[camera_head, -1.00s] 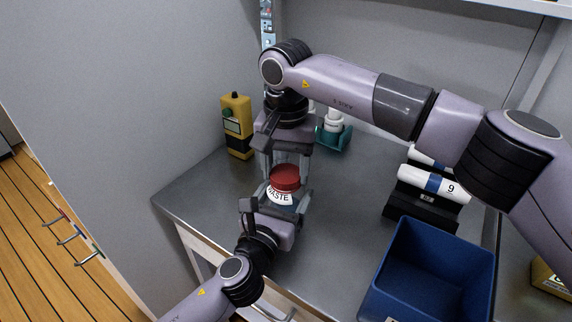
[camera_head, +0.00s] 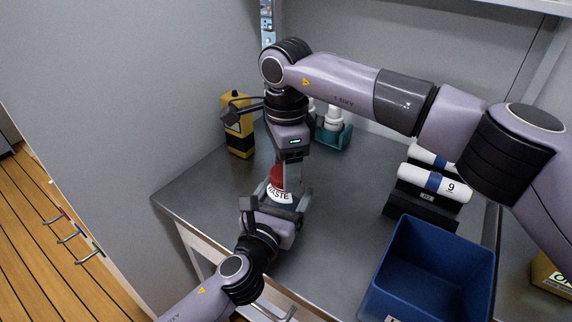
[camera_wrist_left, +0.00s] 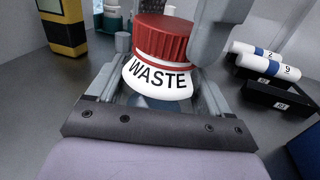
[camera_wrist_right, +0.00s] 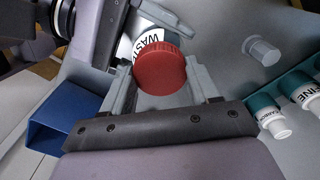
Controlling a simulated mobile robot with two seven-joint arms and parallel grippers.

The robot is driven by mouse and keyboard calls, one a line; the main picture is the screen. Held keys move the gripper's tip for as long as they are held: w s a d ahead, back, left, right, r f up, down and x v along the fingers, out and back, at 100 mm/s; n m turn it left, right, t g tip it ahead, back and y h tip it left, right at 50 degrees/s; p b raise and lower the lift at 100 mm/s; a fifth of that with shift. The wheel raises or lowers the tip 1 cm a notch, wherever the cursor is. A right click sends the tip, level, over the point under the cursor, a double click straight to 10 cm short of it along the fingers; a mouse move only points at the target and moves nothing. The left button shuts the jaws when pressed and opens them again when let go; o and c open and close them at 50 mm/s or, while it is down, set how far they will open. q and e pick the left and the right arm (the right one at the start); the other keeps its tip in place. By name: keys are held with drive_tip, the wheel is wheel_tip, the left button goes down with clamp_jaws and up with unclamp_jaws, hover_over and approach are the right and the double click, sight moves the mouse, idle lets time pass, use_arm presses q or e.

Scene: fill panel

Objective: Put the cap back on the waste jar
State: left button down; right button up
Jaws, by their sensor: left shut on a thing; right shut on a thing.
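The waste jar (camera_wrist_left: 158,78) stands upright with a white band lettered WASTE; it also shows in the head view (camera_head: 279,195). The red cap (camera_wrist_left: 165,38) sits on top of the jar, looking level in the left wrist view. My left gripper (camera_head: 277,204) is shut around the jar's body from the front. My right gripper (camera_head: 284,178) comes down from above and is shut on the red cap, which lies between its fingers in the right wrist view (camera_wrist_right: 160,70). Whether the cap's thread is engaged cannot be seen.
A blue bin (camera_head: 432,262) stands at the front right. Behind it a black rack (camera_head: 422,208) holds white tubes. A yellow and black device (camera_head: 238,125) is at the back left, and a teal holder (camera_head: 334,136) with white-capped bottles is at the back. The steel counter left of the jar is clear.

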drive_tip(key=m, duration=0.6)
drive_tip(key=shift+m, duration=0.3)
use_arm(q)
drive_tip(key=shift+f, duration=0.1)
use_arm(e)
drive_tip(key=m, duration=1.2)
drive_tip(key=shift+m, duration=0.3)
drive_tip(key=m, duration=0.5)
drive_tip(key=shift+m, duration=0.4)
drive_tip(key=o, duration=1.2)
drive_tip(key=shift+c, duration=0.2)
drive_tip(key=shift+r, duration=2.2)
